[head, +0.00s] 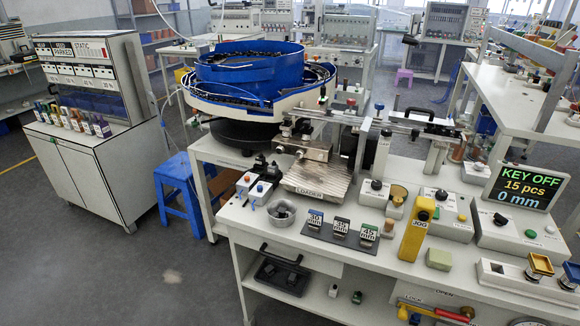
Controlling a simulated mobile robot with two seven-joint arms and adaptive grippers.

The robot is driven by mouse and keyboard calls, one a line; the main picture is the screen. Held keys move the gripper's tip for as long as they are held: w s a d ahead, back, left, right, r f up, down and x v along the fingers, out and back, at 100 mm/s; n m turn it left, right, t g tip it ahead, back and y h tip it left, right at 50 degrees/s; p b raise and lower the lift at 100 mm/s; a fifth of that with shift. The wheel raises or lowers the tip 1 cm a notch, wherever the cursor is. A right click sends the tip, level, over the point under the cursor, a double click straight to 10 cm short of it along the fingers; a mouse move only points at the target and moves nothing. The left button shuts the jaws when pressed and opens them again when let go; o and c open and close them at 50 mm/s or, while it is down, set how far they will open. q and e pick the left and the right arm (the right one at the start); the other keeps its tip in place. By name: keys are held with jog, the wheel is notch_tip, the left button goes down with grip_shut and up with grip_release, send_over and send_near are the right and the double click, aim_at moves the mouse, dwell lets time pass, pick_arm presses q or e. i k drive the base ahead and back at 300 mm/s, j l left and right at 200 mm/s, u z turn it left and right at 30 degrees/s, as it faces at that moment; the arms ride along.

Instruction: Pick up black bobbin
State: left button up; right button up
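I cannot pick out the black bobbin for certain. A small dark piece (357,297) lies on the lower shelf of the workbench, too small to identify. Another small piece with a pale body (333,291) stands to its left. On the ledge of the left cabinet stands a row of several small coloured spool-like pieces (72,120), some of them dark. Neither of my grippers is in view.
The workbench (232,222) carries a blue bowl feeder (250,72), a grey bowl (281,212), a yellow tool (416,230) and a display (526,187). A black tray (283,275) sits on the lower shelf. A blue stool (180,180) stands left of the bench. Floor at lower left is clear.

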aim_at(282, 215)
jog(key=z, duration=0.85)
jog(key=j+z, duration=0.95)
jog(key=k+j+z, duration=0.25)
jog(key=j, duration=0.15)
jog(key=k+j+z, duration=0.2)
jog(key=j, duration=0.2)
jog(key=k+j, duration=0.1)
jog(key=j, duration=0.2)
jog(key=k+j+z, duration=0.1)
jog(key=j, duration=0.2)
jog(key=k+j, duration=0.15)
jog(key=j, duration=0.15)
